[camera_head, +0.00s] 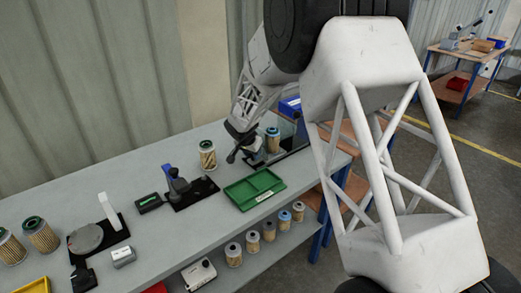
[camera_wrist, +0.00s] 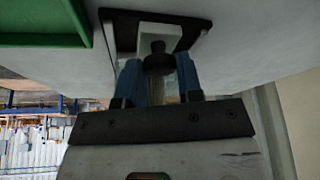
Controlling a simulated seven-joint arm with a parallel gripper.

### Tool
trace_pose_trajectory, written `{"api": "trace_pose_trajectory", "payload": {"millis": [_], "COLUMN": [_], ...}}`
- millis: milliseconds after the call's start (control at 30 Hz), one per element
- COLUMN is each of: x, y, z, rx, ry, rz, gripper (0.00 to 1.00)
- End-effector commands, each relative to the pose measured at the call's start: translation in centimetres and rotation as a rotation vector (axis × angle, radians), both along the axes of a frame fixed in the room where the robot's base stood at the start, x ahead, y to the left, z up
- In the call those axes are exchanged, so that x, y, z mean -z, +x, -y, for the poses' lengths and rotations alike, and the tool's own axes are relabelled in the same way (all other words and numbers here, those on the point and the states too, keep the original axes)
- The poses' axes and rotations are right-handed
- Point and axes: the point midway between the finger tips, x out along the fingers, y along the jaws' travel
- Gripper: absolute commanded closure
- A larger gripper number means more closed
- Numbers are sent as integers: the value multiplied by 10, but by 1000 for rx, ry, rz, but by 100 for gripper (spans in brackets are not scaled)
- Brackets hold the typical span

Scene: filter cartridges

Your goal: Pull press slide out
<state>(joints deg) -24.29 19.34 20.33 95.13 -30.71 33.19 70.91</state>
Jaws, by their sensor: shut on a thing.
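The press (camera_head: 289,146) stands at the far right end of the grey bench, a dark-framed unit with a cartridge with a blue top (camera_head: 272,140) at it. My gripper (camera_head: 246,153) is at its left side, low over the bench. In the wrist view, my gripper's blue fingers (camera_wrist: 158,72) are shut on a dark round knob (camera_wrist: 157,47), which I take to be the press slide's handle. Beyond the knob are a pale block and a black frame (camera_wrist: 122,22). How far the slide is out cannot be told.
A green tray (camera_head: 238,194) lies just in front of my gripper; its edge shows in the wrist view (camera_wrist: 45,38). A cartridge (camera_head: 207,155) and a black fixture with a blue part (camera_head: 205,190) stand to the left. Several cartridges line the lower shelf.

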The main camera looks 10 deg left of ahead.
Motion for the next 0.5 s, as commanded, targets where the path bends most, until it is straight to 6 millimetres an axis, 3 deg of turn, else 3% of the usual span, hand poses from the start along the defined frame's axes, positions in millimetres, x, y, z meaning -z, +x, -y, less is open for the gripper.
{"api": "trace_pose_trajectory", "payload": {"millis": [300,333,500], "x": [0,0,0], "y": [-3,-3,-3], "z": [-4,-4,-3], "rx": [0,0,0], "ry": [1,1,1], "rz": [-1,-1,-1], "gripper": [100,65,42]}}
